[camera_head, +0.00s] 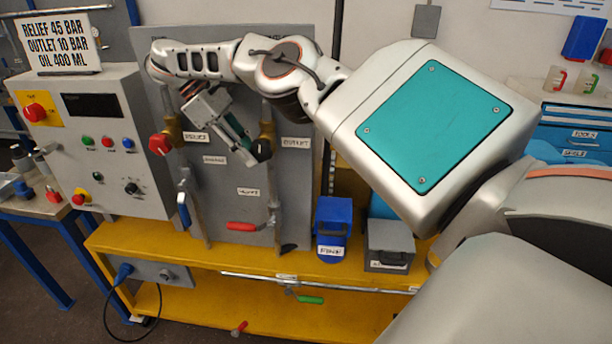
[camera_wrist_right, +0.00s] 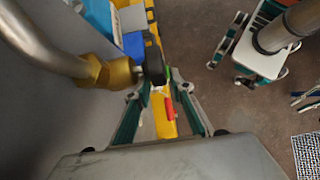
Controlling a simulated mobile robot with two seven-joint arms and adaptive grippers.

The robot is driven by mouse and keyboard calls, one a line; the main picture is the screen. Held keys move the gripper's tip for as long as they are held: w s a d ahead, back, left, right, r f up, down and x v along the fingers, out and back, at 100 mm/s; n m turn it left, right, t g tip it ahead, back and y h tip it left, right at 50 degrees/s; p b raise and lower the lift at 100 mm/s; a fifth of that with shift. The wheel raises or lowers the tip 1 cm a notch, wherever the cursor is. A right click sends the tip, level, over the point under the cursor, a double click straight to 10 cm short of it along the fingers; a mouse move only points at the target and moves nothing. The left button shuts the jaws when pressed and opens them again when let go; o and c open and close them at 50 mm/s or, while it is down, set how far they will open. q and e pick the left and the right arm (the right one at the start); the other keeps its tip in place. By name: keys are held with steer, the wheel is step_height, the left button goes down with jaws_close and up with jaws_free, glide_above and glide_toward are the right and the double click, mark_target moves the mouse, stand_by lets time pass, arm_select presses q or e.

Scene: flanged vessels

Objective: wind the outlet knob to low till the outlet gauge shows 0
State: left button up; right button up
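The outlet knob (camera_head: 262,150) is a black knob on a brass valve, left of the OUTLET label (camera_head: 296,142) on the grey panel. In the right wrist view the black knob (camera_wrist_right: 155,69) sits at the end of a brass fitting. My right gripper (camera_head: 248,150) comes from the upper left with its fingers at the knob. In the wrist view its fingertips (camera_wrist_right: 161,86) are apart, with the knob at or just beyond them; I cannot tell whether they touch it. The outlet gauge does not show; my right arm covers the panel's top. My left gripper is out of view.
A red relief knob (camera_head: 160,144) is left of my gripper. Red (camera_head: 241,226) and blue (camera_head: 183,210) lever handles are lower on the panel. A control box (camera_head: 60,165) stands left. A blue container (camera_head: 331,225) and a grey box (camera_head: 390,240) stand on the yellow bench (camera_head: 225,262).

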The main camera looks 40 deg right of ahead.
mark_target(264, 142)
steer(key=shift+r, duration=0.1)
steer(key=shift+s+d+r+t+y, duration=0.1)
steer(key=shift+r+t+y, duration=0.2)
steer(key=shift+t+y, duration=0.7)
steer(key=shift+s+d+r+t+y, duration=0.1)
steer(key=shift+r+t+y, duration=0.15)
steer(key=shift+t+y, duration=0.75)
steer(key=t+y, duration=0.2)
steer(key=r+t, duration=0.1)
steer(key=t, duration=0.1)
steer(key=shift+s+d+y, duration=0.25)
steer(key=shift+s+y, duration=0.05)
steer(key=shift+y, duration=0.1)
steer(key=t+y, duration=0.2)
steer(key=s+t+y, duration=0.1)
steer(key=t, duration=0.1)
steer(key=shift+d+r, duration=0.25)
steer(key=shift+d, duration=0.1)
steer(key=shift+s+d+t+y, duration=0.15)
steer(key=shift+s+t+y, duration=0.05)
steer(key=shift+t+y, duration=0.65)
steer(key=shift+s+d+t+y, duration=0.15)
steer(key=shift+t+y, duration=0.6)
steer(key=shift+t, duration=0.1)
steer(key=shift+s+d+f+t+y+b, duration=0.1)
steer(key=shift+t+y+b, duration=0.5)
steer(key=shift+b, duration=0.05)
